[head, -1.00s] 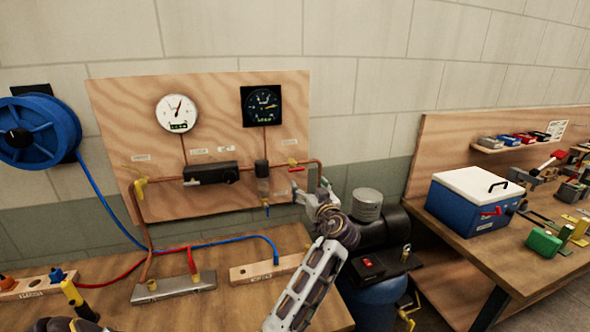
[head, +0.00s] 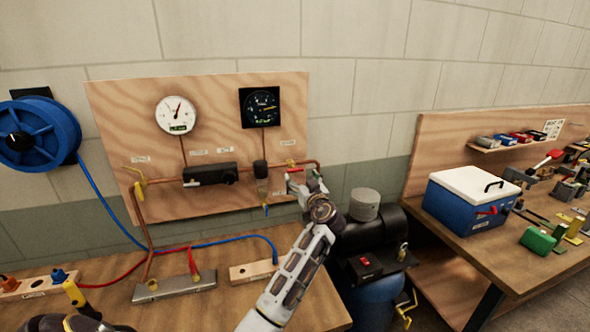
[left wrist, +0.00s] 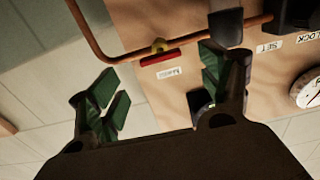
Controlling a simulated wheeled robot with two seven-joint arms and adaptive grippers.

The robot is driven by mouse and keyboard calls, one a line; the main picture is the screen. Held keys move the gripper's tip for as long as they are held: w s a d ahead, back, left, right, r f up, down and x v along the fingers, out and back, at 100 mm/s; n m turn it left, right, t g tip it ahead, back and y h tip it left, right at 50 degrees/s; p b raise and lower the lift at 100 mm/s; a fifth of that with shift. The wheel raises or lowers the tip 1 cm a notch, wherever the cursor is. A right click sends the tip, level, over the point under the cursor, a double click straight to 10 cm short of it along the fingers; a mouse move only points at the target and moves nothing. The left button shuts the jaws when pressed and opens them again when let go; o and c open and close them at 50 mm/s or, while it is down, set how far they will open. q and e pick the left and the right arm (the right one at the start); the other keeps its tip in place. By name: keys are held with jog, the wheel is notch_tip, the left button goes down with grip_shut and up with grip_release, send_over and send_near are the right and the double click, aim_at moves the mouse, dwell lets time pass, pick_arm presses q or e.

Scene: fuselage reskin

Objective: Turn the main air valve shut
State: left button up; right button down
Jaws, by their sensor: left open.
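A small brass valve with a red handle (head: 296,170) sits on the copper pipe near the right edge of the plywood panel (head: 110,110). In the left wrist view its red handle (left wrist: 162,58) lies along the pipe, above a small label, beyond and between my fingers. My left gripper (head: 304,183) is just below and right of this valve in the head view. Its green-padded fingers (left wrist: 162,100) are spread apart with nothing between them. A yellow-handled valve (head: 139,187) is on the pipe at the panel's left.
A black regulator (head: 209,174) and a filter bowl (head: 262,186) hang on the pipe left of my gripper. A white gauge (head: 175,114) and a dark gauge (head: 261,107) are above. A compressor (head: 372,235) stands at the right, below the panel.

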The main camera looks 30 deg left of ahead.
aim_at(296, 171)
pick_arm(q)
jog(key=shift+p+x, duration=1.05)
jog(key=shift+x, duration=2.95)
jog(key=c, duration=1)
jog(key=shift+c, duration=0.2)
